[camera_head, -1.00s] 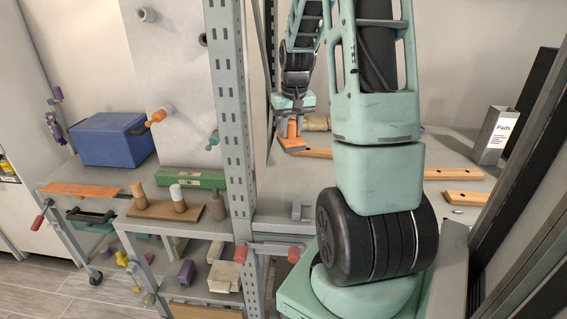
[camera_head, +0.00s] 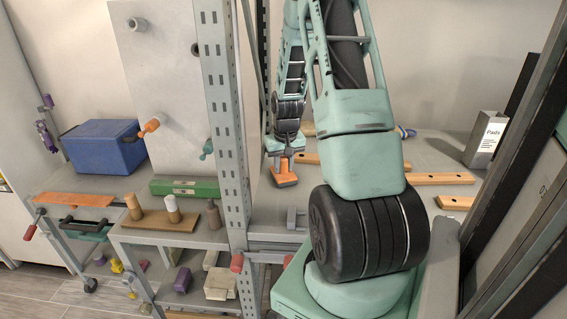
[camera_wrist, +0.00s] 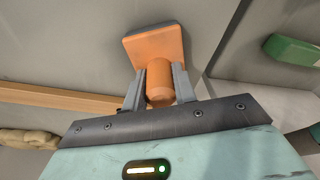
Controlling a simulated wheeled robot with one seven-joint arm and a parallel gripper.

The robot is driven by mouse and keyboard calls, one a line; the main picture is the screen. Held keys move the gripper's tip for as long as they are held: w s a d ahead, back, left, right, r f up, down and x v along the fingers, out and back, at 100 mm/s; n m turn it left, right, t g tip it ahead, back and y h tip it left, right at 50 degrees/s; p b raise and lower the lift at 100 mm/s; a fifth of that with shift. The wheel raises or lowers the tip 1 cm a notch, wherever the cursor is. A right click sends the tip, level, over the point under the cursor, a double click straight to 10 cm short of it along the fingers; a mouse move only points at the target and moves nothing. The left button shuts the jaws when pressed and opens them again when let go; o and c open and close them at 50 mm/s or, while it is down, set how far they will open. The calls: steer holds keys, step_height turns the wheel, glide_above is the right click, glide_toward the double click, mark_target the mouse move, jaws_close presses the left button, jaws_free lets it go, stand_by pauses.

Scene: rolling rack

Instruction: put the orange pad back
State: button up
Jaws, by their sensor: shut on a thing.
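The orange pad (camera_head: 285,179) is a flat orange block with a stubby round handle. My gripper (camera_head: 284,160) is shut on its handle, over the left part of the grey bench behind the perforated post. In the wrist view the pad (camera_wrist: 153,44) sticks out beyond my gripper (camera_wrist: 159,84), with a finger on each side of the handle. I cannot tell whether the pad touches the bench top. A grey holder labelled "Pads" (camera_head: 485,139) stands upright at the right end of the bench.
The perforated grey post (camera_head: 219,110) stands left of my arm. Wooden strips (camera_head: 440,178) lie on the bench. A blue box (camera_head: 104,147) and a green level (camera_head: 184,188) are on the left bench. Dark frame bars (camera_head: 530,190) rise at the right.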

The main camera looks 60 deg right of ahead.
mark_target(286, 175)
steer(key=shift+f, duration=0.15)
steer(key=o, duration=1)
steer(key=r, duration=0.4)
steer(key=s+r+b, duration=0.1)
steer(key=r, duration=0.3)
steer(key=a+r+b, duration=0.1)
steer(key=r, duration=0.3)
steer(key=shift+s+r, duration=0.1)
steer(key=shift+s, duration=0.1)
